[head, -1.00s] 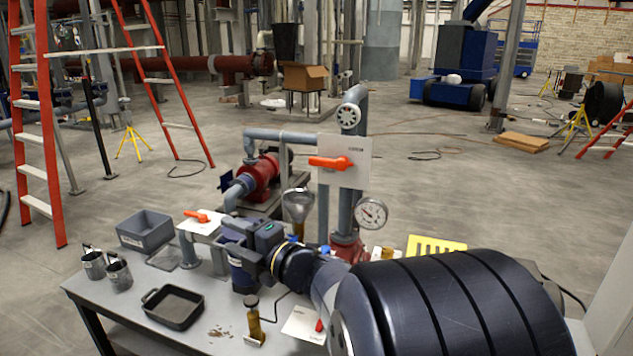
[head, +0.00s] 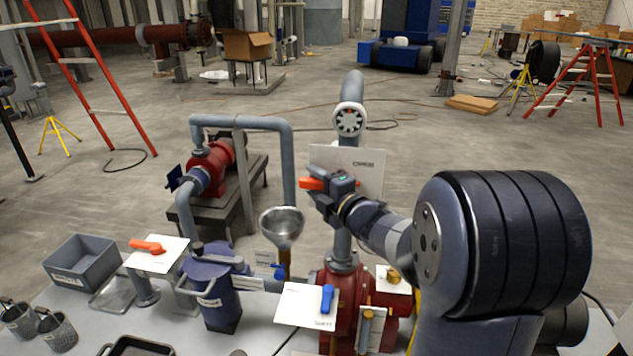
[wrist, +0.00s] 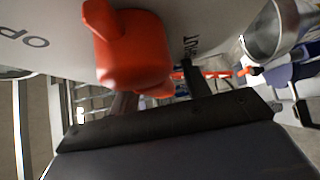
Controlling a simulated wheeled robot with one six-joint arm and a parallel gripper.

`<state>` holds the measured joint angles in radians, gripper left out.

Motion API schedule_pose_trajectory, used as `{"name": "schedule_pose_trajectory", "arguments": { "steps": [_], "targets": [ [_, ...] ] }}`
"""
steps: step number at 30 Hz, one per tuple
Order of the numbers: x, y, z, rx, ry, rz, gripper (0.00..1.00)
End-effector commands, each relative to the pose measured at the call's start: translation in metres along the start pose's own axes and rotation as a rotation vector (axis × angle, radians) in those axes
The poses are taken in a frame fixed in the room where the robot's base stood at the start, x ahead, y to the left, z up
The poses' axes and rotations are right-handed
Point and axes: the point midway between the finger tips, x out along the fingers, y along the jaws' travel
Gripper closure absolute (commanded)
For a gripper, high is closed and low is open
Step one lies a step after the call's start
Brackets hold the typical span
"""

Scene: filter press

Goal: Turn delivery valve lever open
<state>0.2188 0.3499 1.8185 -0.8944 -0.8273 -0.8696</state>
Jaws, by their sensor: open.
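The orange-red lever (head: 316,184) sits on a white plate (head: 362,165) in front of the upright grey pipe (head: 352,95). Its visible end points left, and my gripper hides part of it. The wrist view shows the lever's thick red body (wrist: 137,52) close up, with lettering on the plate on both sides. My gripper (head: 324,196) is at the lever. In the wrist view its two dark fingers (wrist: 157,90) are apart, with the lower edge of the red body near the gap. I cannot tell whether they touch the lever.
A second orange lever (head: 148,247) on a white plate stands at left, and a blue lever (head: 327,298) is in front. A metal funnel (head: 282,226) stands left of my arm. A purple-blue vessel (head: 218,290) and grey bin (head: 82,262) are on the bench.

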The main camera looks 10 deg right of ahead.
Motion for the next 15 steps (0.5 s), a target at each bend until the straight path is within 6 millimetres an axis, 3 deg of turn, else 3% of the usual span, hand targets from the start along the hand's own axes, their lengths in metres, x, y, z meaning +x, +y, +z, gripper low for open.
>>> {"name": "schedule_pose_trajectory", "arguments": {
  "steps": [6,15],
  "targets": [
    [0.0000,0.0000,0.0000,0.000,0.000,0.000,0.56],
    [-0.0002,0.0000,0.0000,-0.001,0.000,0.000,0.81]
  ]
}}
